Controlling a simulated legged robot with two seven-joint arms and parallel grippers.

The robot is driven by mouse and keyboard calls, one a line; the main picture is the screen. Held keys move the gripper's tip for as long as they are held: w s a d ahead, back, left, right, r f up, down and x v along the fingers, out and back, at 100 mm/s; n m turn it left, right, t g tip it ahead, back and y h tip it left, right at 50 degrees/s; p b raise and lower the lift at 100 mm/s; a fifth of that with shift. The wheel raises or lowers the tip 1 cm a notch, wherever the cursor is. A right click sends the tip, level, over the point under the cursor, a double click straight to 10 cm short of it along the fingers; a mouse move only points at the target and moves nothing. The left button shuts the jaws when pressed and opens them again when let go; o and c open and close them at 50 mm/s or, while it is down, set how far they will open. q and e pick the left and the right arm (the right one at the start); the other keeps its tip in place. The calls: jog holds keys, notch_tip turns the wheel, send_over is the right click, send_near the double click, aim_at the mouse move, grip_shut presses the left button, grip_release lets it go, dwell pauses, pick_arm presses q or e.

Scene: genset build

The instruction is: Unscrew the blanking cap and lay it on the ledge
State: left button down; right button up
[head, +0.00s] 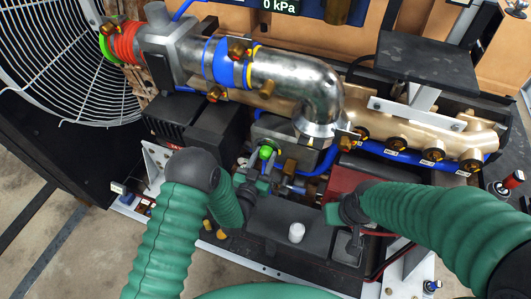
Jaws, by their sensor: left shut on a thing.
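A small bright green round piece (266,152), which looks like the blanking cap, sits at the tips of my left gripper (262,170), just below the metal elbow pipe. My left gripper is shut on it, and its fingers hide part of it. I cannot tell whether the cap is still on its thread. My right gripper (343,214) is low over the red block, right of the dark grey box; its fingers are too hidden to tell open from shut. I cannot tell for sure which surface is the ledge.
The shiny elbow pipe (322,92) and a brass manifold (425,137) with several fittings cross behind the grippers. A dark flat plate (428,62) stands at upper right. A white knob (297,232) tops the dark grey box (270,222). A wire fan guard (70,60) fills the upper left.

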aim_at(264, 158)
pick_arm(q)
jog(key=shift+p+v, duration=0.45)
jog(key=shift+v, duration=1.85)
